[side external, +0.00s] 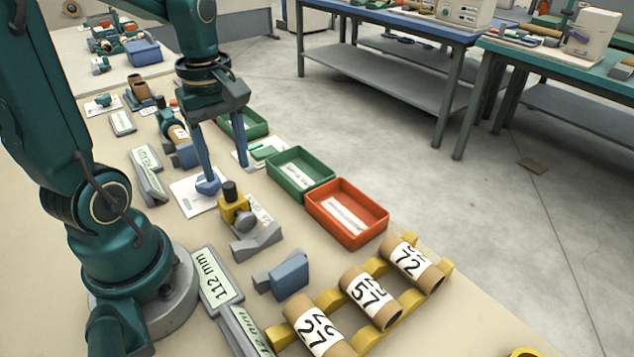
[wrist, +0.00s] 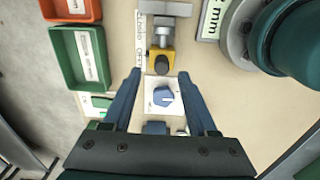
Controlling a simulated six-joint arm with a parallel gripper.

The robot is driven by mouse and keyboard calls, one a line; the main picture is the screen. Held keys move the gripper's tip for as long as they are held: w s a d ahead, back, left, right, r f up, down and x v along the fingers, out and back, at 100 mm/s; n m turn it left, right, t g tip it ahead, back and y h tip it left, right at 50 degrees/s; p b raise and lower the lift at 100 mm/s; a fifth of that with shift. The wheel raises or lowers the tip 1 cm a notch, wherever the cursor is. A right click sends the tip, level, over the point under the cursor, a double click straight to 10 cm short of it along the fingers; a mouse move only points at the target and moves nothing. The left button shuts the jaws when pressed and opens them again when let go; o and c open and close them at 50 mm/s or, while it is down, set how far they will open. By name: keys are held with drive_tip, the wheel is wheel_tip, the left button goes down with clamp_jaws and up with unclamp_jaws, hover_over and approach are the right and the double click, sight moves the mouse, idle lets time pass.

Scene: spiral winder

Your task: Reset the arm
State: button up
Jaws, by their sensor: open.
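My gripper (side external: 224,168) hangs pointing down over the bench, with its two blue fingers apart and nothing held between them. In the wrist view the fingers of my gripper (wrist: 159,74) stand on either side of a white card with a blue faceted knob (wrist: 164,98) on it. In the side view the blue knob (side external: 208,185) appears close to one fingertip; I cannot tell whether they touch. A yellow and grey device with a black knob (side external: 234,205) stands just in front of the card, and it also shows in the wrist view (wrist: 161,58).
A green tray (side external: 301,188) and an orange tray (side external: 348,241) sit along the bench edge. A yellow rack (side external: 330,299) carries labelled cardboard tubes (side external: 370,297). Other benches (side external: 420,28) stand beyond the open floor.

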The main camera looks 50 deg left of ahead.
drive_tip(key=s+d+r+m+t, duration=0.2)
drive_tip(key=d+r+m+t, duration=0.2)
drive_tip(key=d+m, duration=0.6)
drive_tip(key=shift+r+m+t, duration=0.4)
drive_tip(key=shift+m+t, duration=0.3)
drive_tip(key=shift+m, duration=3.2)
